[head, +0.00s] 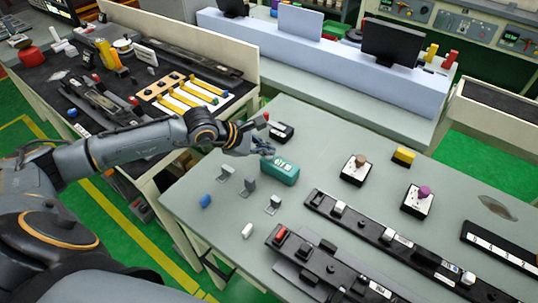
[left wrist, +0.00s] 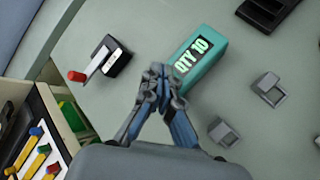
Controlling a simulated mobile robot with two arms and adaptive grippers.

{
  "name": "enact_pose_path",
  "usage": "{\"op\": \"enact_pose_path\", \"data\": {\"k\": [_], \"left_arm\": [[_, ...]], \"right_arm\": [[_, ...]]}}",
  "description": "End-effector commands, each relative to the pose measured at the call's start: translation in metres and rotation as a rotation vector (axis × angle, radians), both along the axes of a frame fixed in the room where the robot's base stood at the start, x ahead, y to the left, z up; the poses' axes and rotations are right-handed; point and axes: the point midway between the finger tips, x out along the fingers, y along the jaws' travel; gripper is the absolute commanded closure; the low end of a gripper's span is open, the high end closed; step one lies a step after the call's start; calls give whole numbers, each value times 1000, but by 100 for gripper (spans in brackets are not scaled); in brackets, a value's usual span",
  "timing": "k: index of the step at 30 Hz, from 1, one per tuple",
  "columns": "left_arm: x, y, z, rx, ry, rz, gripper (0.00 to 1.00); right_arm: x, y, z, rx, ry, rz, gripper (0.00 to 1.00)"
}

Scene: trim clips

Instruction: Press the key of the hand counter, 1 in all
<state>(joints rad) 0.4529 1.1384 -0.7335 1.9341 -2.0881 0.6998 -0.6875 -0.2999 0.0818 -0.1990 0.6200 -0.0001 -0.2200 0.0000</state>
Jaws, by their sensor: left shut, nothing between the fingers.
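A small black box with a white face and a red-tipped arm (head: 283,132) stands near the table's far left edge; it looks like the hand counter. It also shows in the left wrist view (left wrist: 118,62), left of my fingers and apart from them. My right gripper is not in view.
Grey clips (head: 248,186), a blue piece (head: 205,201) and a white piece (head: 247,230) lie on the grey table. Black rails (head: 370,230) lie at the front. Two knobbed blocks (head: 355,169) and a yellow block (head: 404,156) stand to the right. A second bench (head: 150,80) is at left.

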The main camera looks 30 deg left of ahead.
Motion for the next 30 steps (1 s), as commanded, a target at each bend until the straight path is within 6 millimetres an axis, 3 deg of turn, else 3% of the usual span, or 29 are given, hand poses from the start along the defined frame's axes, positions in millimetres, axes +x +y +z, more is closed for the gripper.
{"op": "enact_pose_path", "data": {"k": [30], "left_arm": [[0,0,-5,1,1,0,100]], "right_arm": [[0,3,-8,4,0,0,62]]}}
